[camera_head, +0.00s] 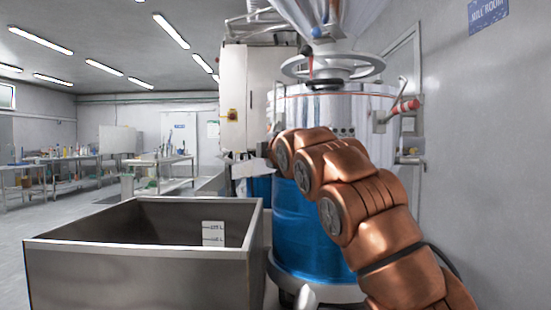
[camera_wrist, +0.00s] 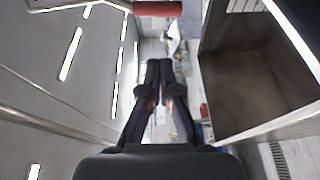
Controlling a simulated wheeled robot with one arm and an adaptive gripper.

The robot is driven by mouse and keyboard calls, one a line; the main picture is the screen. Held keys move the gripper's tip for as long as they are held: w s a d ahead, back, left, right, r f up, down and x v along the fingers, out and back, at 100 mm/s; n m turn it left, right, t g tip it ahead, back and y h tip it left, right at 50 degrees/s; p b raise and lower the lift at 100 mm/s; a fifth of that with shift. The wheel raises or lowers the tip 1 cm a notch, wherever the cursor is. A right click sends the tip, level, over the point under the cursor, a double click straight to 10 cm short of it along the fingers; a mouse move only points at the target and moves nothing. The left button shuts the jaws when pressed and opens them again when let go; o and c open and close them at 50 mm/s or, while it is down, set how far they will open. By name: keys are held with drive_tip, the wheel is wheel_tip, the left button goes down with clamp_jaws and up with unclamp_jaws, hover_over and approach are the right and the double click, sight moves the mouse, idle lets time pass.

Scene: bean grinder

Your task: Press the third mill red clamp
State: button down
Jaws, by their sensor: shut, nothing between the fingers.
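A red clamp handle (camera_head: 404,106) sticks out from the upper right side of the steel mill drum (camera_head: 340,103), on a pale metal bracket. No number shows, so I cannot tell which clamp is the third. In the wrist view, a red cylindrical bar (camera_wrist: 158,8) crosses the top edge, partly cut off; it looks like a clamp handle, but I cannot tell which. My gripper (camera_wrist: 159,66) is shut and empty, with its dark fingers together below that bar in the picture and apart from it. In the head view my copper arm covers the drum's middle, and the fingers are not clear.
A large open steel bin (camera_head: 140,265) stands at the front left; its inside also fills the right of the wrist view (camera_wrist: 255,85). A wall (camera_head: 485,150) closes off the right. A white cabinet (camera_head: 235,100) stands left of the drum. Benches lie far left.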

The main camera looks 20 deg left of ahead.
drive_tip(key=shift+b+v, duration=0.3)
drive_tip(key=shift+v, duration=2.55)
